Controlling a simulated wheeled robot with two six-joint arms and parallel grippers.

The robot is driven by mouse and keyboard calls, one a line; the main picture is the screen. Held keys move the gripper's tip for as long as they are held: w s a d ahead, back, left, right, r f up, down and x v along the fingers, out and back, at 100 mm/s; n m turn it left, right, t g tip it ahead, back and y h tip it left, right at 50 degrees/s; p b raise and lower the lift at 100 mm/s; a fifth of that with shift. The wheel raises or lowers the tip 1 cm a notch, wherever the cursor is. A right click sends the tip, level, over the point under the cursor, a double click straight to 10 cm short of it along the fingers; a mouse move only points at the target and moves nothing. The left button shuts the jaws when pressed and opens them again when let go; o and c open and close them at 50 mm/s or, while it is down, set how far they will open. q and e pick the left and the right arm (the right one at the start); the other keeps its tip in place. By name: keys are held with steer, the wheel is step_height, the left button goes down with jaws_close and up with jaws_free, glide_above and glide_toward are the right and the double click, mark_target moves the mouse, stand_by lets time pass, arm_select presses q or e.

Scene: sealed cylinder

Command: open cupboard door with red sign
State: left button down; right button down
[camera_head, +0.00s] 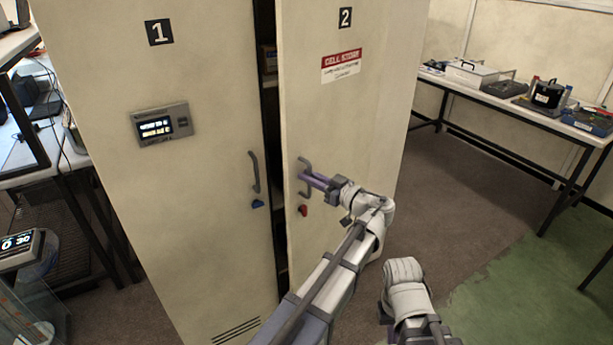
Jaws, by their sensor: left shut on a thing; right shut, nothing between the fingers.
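The cupboard door with the red sign (330,120) is cream, numbered 2, and stands slightly open. A dark gap with shelf edges shows along its left edge. The red and white sign (341,65) reads "CELL STORE". The door's grey handle (304,166) is a vertical bar near the left edge, with a red latch (303,210) below it.
A bench (480,95) with equipment stands along the right wall. The floor (470,190) between is clear.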

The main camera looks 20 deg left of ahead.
arm_select(q)
steer(key=v, duration=0.5)
steer(key=shift+w+d, duration=0.1)
steer(key=shift+w, duration=0.15)
steer(key=c, duration=0.9)
jaws_free()
steer(key=shift+o, duration=0.2)
steer(key=shift+r, duration=0.1)
step_height(320, 180, up, 10)
steer(key=p, duration=1)
